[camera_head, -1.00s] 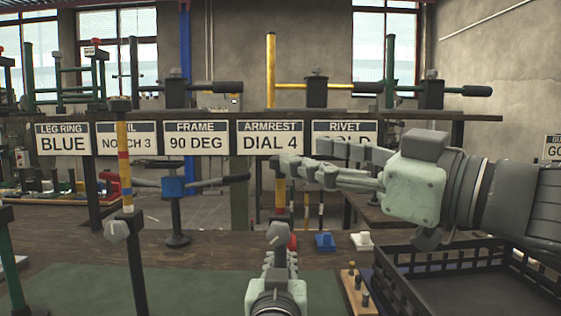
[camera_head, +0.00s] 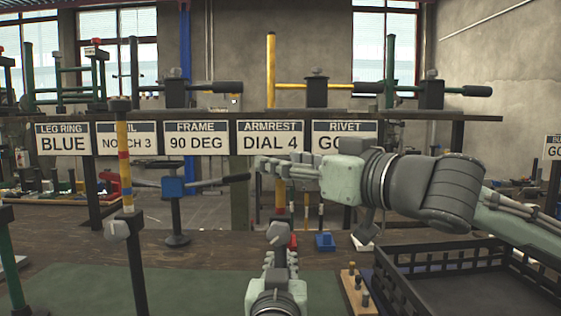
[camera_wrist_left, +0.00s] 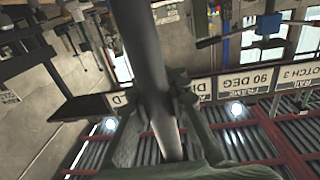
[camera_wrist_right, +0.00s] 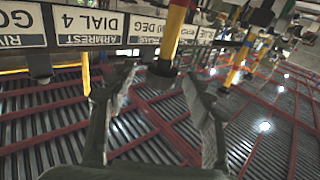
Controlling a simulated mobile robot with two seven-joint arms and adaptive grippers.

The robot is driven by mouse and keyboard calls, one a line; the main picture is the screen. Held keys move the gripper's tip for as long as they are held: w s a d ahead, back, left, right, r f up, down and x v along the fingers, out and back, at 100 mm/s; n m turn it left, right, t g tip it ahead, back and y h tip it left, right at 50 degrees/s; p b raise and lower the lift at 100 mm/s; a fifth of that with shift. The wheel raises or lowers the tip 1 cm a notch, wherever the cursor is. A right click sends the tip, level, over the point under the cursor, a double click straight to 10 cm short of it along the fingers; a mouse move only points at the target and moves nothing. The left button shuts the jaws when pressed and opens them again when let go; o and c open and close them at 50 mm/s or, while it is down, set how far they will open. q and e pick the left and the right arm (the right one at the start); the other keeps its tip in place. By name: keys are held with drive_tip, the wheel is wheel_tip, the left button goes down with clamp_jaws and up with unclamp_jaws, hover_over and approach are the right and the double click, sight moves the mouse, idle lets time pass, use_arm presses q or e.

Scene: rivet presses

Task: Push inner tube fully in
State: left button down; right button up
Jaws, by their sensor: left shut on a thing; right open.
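The inner tube (camera_head: 280,190), yellow with a red band, stands upright at the middle of the head view. My right gripper hides its upper end there. In the right wrist view the inner tube (camera_wrist_right: 173,32) ends in a dark cap (camera_wrist_right: 162,70) between the fingertips. My right gripper (camera_head: 260,165) is open, its fingers (camera_wrist_right: 163,82) apart on either side of the cap. My left gripper (camera_head: 281,258) is shut on the dark grey outer tube (camera_wrist_left: 143,50), lower down. A grey knob (camera_head: 278,232) shows just above the left gripper.
A similar banded tube (camera_head: 124,160) stands to the left. A blue-clamped stand (camera_head: 174,188) is behind. A black crate (camera_head: 415,262) and a wooden peg block (camera_head: 354,290) are at the right. Signs (camera_head: 270,138) line the rear shelf. The green mat (camera_head: 90,290) has clear room.

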drive_tip(key=shift+w+a, duration=0.5)
clamp_jaws()
